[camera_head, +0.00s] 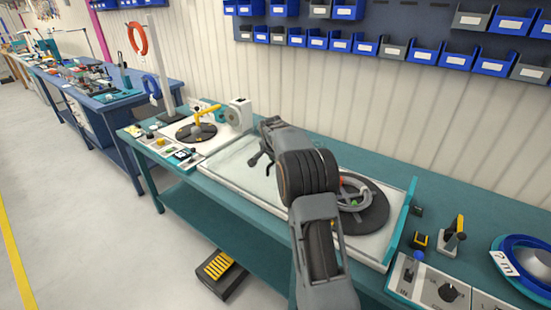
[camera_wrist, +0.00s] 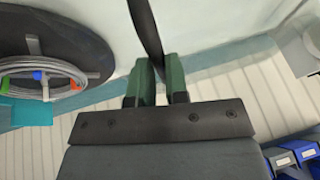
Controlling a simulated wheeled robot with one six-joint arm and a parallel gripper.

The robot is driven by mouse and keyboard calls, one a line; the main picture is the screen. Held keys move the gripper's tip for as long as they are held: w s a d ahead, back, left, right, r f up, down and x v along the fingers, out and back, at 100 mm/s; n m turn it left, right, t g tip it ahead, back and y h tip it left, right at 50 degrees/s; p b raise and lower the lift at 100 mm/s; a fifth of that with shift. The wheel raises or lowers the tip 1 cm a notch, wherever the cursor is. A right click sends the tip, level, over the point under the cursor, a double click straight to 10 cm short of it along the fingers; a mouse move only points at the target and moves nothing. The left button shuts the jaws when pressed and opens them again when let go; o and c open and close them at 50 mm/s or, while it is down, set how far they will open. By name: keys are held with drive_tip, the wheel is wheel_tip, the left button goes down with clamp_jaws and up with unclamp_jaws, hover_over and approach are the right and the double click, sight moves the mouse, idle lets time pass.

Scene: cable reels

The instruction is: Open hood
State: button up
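The hood is a clear cover with pale edges (camera_head: 225,178) over the long white machine bed on the teal bench. It looks lowered, though its clear faces are hard to make out. In the wrist view, the green-padded fingers (camera_wrist: 159,88) stand close together on both sides of a dark bar (camera_wrist: 148,25), which looks like the hood's handle. My arm hides part of the hood in the head view.
A dark turntable with a grey cable coil (camera_head: 354,194) lies at the bed's right end, beside a teal end panel (camera_head: 403,222). A control box (camera_head: 447,291) and a blue reel (camera_head: 525,258) stand further right. A yellow-armed winder (camera_head: 206,115) is at the left.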

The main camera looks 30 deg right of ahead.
drive_tip(key=o, duration=0.5)
drive_tip(key=shift+d, duration=0.1)
drive_tip(key=b+v, duration=0.1)
drive_tip(key=v, duration=1.3)
